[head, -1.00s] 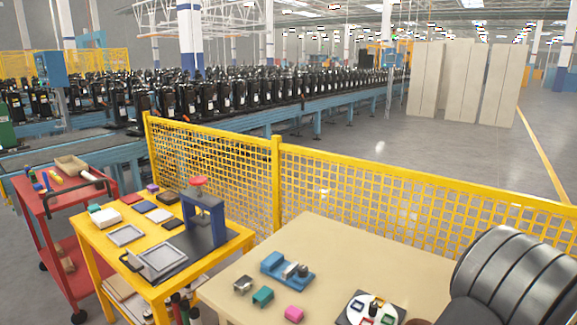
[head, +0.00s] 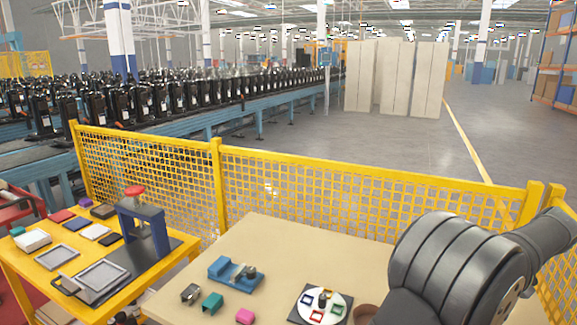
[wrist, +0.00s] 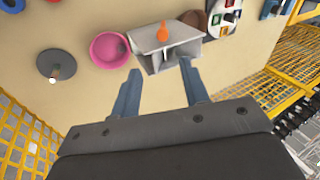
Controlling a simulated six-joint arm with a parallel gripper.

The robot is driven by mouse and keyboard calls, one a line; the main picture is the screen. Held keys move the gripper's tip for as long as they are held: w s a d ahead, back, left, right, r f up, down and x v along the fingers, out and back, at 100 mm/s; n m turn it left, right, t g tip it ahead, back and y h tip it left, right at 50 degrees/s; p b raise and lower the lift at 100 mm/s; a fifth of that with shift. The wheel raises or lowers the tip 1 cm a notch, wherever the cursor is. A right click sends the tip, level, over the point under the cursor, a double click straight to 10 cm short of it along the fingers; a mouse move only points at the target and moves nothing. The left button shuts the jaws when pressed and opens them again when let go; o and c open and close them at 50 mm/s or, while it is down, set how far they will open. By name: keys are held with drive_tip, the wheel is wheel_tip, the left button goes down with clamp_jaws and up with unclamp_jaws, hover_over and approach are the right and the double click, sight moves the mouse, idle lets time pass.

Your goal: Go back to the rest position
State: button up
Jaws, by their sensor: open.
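In the wrist view my gripper (wrist: 160,90) is open, its two blue-grey fingers apart with nothing held between them. Beyond the fingertips a grey open-sided box (wrist: 168,50) with an orange piece on it sits on the beige table (wrist: 80,90). I cannot tell whether the fingertips touch the box. A pink round bowl (wrist: 108,50) lies left of the box. In the head view my dark arm covers the right part of the table (head: 250,250), and the gripper is out of sight.
On the table are a blue fixture (head: 235,272), teal block (head: 212,303), pink block (head: 245,316) and round dial with coloured frames (head: 322,305). A yellow bench (head: 30,275) with trays and a blue press (head: 145,228) stands left. Yellow mesh fence (head: 350,190) runs behind.

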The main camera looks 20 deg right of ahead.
drive_tip(key=v, duration=0.4)
drive_tip(key=x, duration=1.6)
drive_tip(key=shift+w+a+f, duration=0.1)
drive_tip(key=shift+w+a, duration=0.05)
drive_tip(key=shift+a, duration=0.1)
drive_tip(key=shift+w+a, duration=0.55)
drive_tip(key=shift+w, duration=0.05)
drive_tip(key=shift+g, duration=0.3)
drive_tip(key=shift+h, duration=0.3)
